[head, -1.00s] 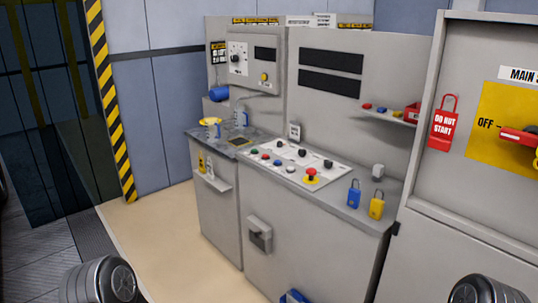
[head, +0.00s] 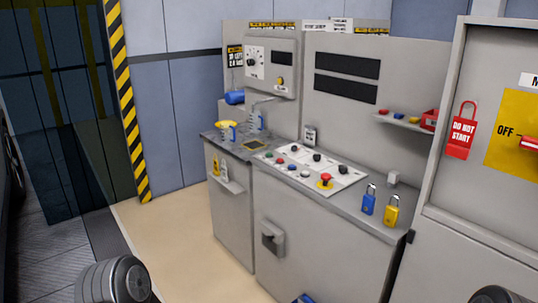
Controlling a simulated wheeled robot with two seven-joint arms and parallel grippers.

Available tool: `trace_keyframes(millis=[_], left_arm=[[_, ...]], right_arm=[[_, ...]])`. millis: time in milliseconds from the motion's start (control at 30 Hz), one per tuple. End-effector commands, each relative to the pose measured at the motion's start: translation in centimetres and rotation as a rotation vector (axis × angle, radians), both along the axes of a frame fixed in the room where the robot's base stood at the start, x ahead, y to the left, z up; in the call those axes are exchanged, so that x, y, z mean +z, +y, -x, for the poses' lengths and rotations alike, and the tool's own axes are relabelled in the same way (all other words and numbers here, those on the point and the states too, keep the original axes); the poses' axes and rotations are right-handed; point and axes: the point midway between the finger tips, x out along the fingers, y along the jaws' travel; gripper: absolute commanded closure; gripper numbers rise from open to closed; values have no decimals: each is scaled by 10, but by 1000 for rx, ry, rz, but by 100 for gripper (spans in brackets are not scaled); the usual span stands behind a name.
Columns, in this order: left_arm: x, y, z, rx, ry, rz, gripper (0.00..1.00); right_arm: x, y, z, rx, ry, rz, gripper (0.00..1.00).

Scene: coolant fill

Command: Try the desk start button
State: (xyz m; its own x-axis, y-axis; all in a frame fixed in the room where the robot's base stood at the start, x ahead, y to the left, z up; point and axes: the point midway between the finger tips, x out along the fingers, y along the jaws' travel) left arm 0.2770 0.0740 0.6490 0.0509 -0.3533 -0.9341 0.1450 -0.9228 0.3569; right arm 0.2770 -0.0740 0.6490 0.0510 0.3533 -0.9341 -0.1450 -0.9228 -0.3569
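The desk (head: 310,235) is grey and stands ahead of me, with a white sloped control panel (head: 338,185) on its top. On the panel are a small green button (head: 268,155), a small red button (head: 280,161), a pale button (head: 305,174) and several black knobs (head: 317,156). A red mushroom button on a yellow base (head: 326,179) sits at the panel's front right. I cannot read which button is marked start. Neither gripper shows; only rounded parts of my arms show at the bottom left and bottom right, well short of the desk.
A blue padlock (head: 369,200) and a yellow padlock (head: 391,212) stand on the desk's right end. Beige floor (head: 180,235) before the desk is clear.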

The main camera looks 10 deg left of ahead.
Motion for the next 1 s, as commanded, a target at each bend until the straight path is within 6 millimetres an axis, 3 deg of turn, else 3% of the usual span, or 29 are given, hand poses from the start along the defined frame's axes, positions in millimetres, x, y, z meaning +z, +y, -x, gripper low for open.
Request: trace_keyframes(millis=[567,1000], left_arm=[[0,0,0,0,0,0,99],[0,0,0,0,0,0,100]], right_arm=[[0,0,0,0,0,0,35],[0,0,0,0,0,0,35]])
